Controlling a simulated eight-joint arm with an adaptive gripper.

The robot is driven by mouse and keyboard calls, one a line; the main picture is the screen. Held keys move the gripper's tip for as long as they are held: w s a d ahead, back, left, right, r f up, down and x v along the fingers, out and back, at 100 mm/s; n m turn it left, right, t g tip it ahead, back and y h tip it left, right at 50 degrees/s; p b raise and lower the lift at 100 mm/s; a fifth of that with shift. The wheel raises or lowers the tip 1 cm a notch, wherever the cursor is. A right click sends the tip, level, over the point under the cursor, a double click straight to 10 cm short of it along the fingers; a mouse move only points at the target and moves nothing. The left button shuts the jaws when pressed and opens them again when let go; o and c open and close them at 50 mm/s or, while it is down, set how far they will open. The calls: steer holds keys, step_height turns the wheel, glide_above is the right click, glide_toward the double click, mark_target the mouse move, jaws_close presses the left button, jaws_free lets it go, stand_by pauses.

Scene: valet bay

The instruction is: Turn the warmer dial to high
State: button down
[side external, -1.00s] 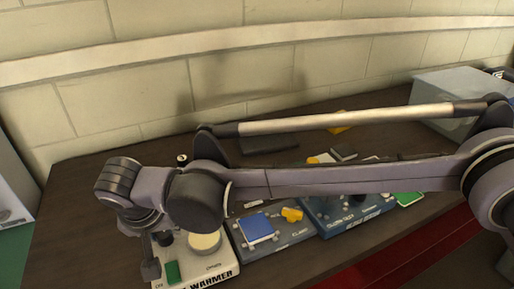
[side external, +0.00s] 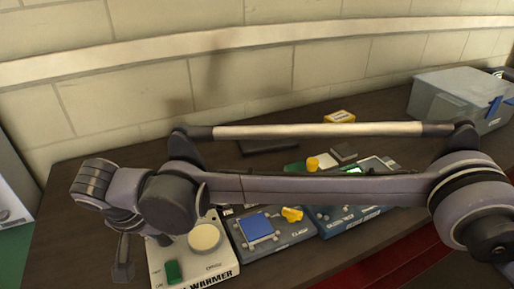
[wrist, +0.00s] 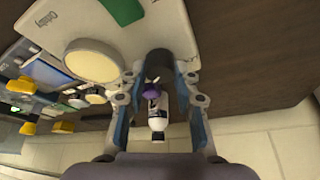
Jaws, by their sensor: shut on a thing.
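The warmer (side external: 212,268) is a cream box at the table's front left, with a round cream dial (side external: 205,238) and a green switch (side external: 174,271). My gripper (side external: 123,272) hangs to the left of the box in the side view, off the dial. In the wrist view the dial (wrist: 93,60) lies left of my gripper (wrist: 162,78), and a rounded corner of the warmer (wrist: 185,25) lies beyond the fingertips. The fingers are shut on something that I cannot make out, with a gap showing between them. The dial's setting cannot be read.
A small white bottle with a purple cap (wrist: 157,115) shows between the fingers, apparently beyond them. A blue-grey unit (side external: 285,238) with a blue plate and yellow knob is right of the warmer. A grey bin (side external: 455,98) stands at the back right. The table's left end is clear.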

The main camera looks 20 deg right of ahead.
steer(key=shift+f, duration=0.1)
steer(key=c, duration=1)
jaws_free()
steer(key=v, duration=1.2)
steer(key=shift+w+d, duration=0.1)
steer(key=shift+w, duration=0.05)
